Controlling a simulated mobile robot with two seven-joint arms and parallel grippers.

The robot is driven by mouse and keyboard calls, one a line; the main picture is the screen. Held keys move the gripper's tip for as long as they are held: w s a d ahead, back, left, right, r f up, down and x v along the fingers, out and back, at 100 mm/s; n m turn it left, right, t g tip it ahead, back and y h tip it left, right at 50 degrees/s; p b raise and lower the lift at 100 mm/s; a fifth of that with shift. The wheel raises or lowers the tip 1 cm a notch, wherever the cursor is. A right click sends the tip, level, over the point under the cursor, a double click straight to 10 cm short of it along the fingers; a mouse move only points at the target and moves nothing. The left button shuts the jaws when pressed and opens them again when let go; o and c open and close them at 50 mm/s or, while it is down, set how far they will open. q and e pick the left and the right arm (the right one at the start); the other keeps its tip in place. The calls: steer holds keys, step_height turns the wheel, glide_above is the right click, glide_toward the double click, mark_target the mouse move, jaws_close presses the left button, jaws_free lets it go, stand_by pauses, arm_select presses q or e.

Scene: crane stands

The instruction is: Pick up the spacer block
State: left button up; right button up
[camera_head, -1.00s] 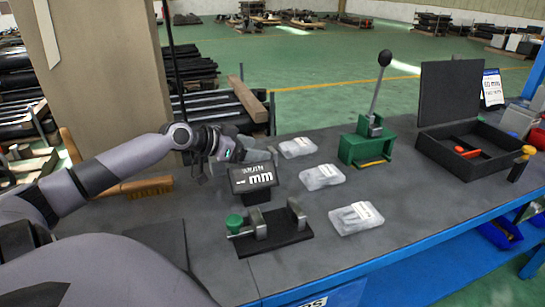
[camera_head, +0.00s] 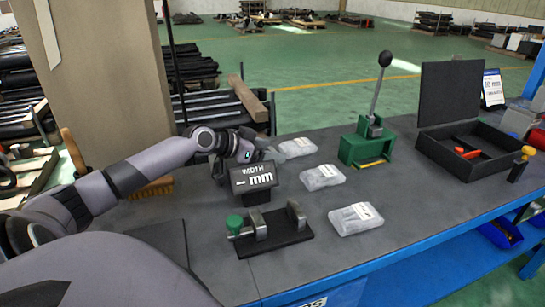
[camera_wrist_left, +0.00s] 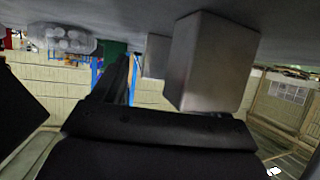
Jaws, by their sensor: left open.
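A plain grey block (camera_wrist_left: 213,62), which looks like the spacer block, is large and close in the left wrist view. A smaller grey block (camera_wrist_left: 155,56) shows beside it. My left gripper (camera_head: 262,152) is open behind the width display in the head view. One dark finger (camera_wrist_left: 121,78) shows left of the large block in the wrist view; the other finger cannot be made out there. No gap or contact between finger and block can be judged. In the head view the blocks are hidden or too unclear to pick out behind the display and gripper.
The width display (camera_head: 253,178) stands in front of my gripper. A fixture with a green knob (camera_head: 270,232) is nearer. Clear bags (camera_head: 322,177) lie to the right. A green lever press (camera_head: 367,143) and open black case (camera_head: 468,157) stand farther right.

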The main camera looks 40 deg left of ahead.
arm_select(q)
steer(key=c, duration=1.2)
steer(key=shift+o, duration=0.2)
steer(key=shift+r, duration=0.15)
step_height(320, 180, up, 20)
steer(key=p, duration=0.1)
steer(key=shift+p, duration=0.3)
